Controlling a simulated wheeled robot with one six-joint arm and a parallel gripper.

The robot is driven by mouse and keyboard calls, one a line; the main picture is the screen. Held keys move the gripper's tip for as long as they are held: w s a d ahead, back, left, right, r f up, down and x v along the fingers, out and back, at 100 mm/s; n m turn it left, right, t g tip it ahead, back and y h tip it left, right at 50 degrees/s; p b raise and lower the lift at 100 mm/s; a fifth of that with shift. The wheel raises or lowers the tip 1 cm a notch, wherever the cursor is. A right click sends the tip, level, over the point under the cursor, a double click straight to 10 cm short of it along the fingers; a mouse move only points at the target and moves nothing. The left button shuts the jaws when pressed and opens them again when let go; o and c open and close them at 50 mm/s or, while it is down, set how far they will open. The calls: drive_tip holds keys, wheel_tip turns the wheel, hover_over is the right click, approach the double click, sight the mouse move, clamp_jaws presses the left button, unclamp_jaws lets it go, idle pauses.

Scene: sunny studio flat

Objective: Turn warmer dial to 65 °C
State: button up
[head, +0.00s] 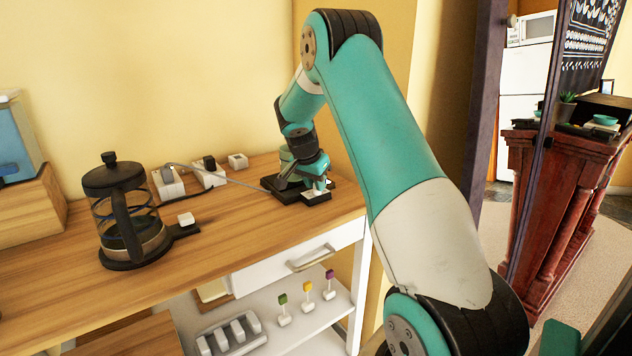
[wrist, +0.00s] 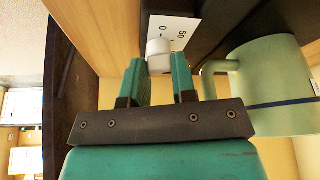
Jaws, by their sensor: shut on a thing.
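The warmer (head: 271,184) is a low dark unit at the right end of the wooden counter, partly hidden by my arm. In the wrist view, its dark body carries a white scale plate (wrist: 180,30) on which "50" and "0" can be read. The white dial (wrist: 158,56) stands out from this plate. My gripper (wrist: 160,72) has its two teal fingers on either side of the dial, shut on it. The dial's pointer and exact setting cannot be made out. A pale green mug (wrist: 272,85) with a dark blue band is close to the right of my gripper.
On the counter (head: 200,232) stand a glass coffee press (head: 122,215) and several white sockets (head: 208,174) with a grey cable. A drawer (head: 305,258) and a shelf with coloured-tipped items lie below. The counter's front middle is clear.

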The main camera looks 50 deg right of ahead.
idle(0.5)
drive_tip(key=o, duration=0.9)
drive_tip(key=v, duration=1.7)
drive_tip(key=shift+r, duration=0.25)
drive_tip(key=shift+d+f, duration=0.1)
drive_tip(key=shift+c, duration=0.9)
drive_tip(key=s+d+n+t+y+b, duration=0.45)
drive_tip(key=s+d+n, duration=0.3)
drive_tip(key=n, duration=1.05)
drive_tip(key=shift+y, duration=0.25)
drive_tip(key=x, duration=1.7)
drive_tip(key=shift+w+d+f+b, duration=0.15)
drive_tip(key=shift+w+f+b, duration=0.05)
drive_tip(key=shift+f+b, duration=0.15)
